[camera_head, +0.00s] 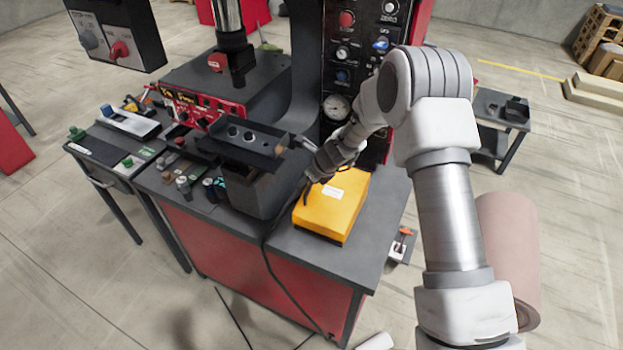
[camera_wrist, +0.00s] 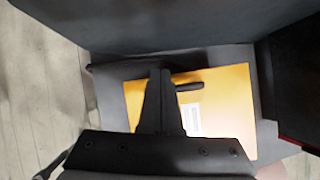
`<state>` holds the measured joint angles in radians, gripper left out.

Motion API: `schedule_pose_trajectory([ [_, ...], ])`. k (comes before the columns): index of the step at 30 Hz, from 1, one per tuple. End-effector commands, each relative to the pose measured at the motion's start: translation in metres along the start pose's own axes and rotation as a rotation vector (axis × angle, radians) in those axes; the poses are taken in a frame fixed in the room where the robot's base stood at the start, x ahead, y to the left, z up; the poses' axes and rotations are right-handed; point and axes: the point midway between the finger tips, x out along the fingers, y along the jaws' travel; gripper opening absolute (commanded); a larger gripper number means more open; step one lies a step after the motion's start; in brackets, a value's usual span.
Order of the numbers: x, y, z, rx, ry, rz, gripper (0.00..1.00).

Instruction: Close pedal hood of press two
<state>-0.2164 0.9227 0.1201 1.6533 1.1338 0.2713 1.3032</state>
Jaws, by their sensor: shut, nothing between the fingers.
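The yellow pedal hood (camera_head: 335,207), with a white label on top, sits on the dark top of the press stand. Its yellow top looks flat and level, but I cannot tell whether it is fully closed. The hood also shows in the wrist view (camera_wrist: 225,95), with a dark bar-like piece against it. My gripper (camera_head: 306,197) is shut and empty, fingers pointing down at the hood's left side. In the wrist view my gripper's fingers (camera_wrist: 165,80) overlap the hood; I cannot tell whether they touch it.
A dark block with a channel-shaped top (camera_head: 240,145) stands just left of the hood. The control panel with a gauge (camera_head: 337,107) rises behind. A black cable (camera_head: 270,265) hangs over the stand's front. The bench top right of the hood (camera_head: 385,205) is mostly clear.

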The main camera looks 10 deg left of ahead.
Motion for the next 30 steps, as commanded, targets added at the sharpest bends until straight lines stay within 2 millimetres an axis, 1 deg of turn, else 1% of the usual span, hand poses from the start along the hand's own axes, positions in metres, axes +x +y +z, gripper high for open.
schedule_pose_trajectory([
  [6, 0.009, 0.002, 0.002, -0.001, 0.000, 0.001, 0.00],
  [21, 0.009, 0.002, 0.002, 0.000, -0.001, 0.000, 0.00],
  [26, -0.001, 0.001, 0.003, 0.000, -0.001, -0.002, 0.00],
  [30, -0.021, 0.001, 0.002, 0.001, -0.002, -0.003, 0.00],
])
